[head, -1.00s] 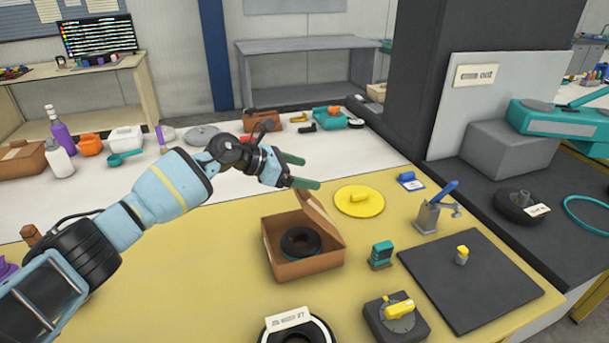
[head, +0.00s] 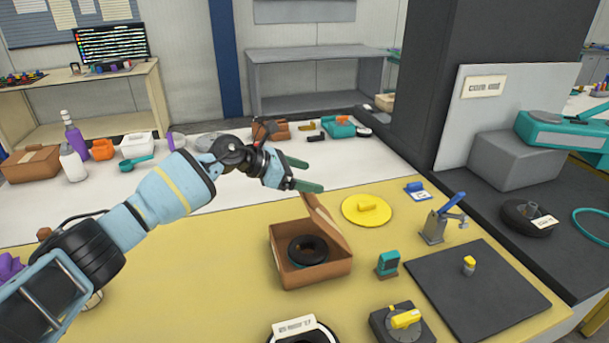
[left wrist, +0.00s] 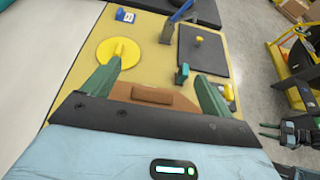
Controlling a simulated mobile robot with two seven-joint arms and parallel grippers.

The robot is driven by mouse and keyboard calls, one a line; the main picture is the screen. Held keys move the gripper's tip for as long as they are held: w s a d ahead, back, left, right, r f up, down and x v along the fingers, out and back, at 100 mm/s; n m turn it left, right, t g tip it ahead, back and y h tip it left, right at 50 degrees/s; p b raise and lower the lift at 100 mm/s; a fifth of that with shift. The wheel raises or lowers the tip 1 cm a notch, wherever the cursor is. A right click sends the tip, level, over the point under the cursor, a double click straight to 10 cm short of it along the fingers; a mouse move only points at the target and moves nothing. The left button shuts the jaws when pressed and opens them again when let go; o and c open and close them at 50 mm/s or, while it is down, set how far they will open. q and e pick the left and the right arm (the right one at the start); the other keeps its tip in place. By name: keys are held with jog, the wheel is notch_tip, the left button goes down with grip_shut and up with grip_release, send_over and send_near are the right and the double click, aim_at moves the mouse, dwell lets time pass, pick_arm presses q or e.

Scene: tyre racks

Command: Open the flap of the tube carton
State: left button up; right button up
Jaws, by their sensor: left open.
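The tube carton (head: 313,275) is a brown open-topped box on the yellow table, with a black ring-shaped tube (head: 308,250) inside. Its flap (head: 327,222) stands raised and tilted at the carton's right back side. My left gripper (head: 308,175) is open, with green fingers just above and behind the flap's upper end. In the left wrist view, a brown panel that looks like the flap (left wrist: 152,95) shows between the two green fingers. I cannot tell whether the fingers touch it. My right gripper does not show in the head view.
A small teal device (head: 387,263), a dark box with a yellow knob (head: 402,322) and a black mat (head: 478,288) are nearer right. A labelled tyre (head: 302,331) lies in front.

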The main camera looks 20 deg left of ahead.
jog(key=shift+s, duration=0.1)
pick_arm(q)
jog(key=v, duration=0.8)
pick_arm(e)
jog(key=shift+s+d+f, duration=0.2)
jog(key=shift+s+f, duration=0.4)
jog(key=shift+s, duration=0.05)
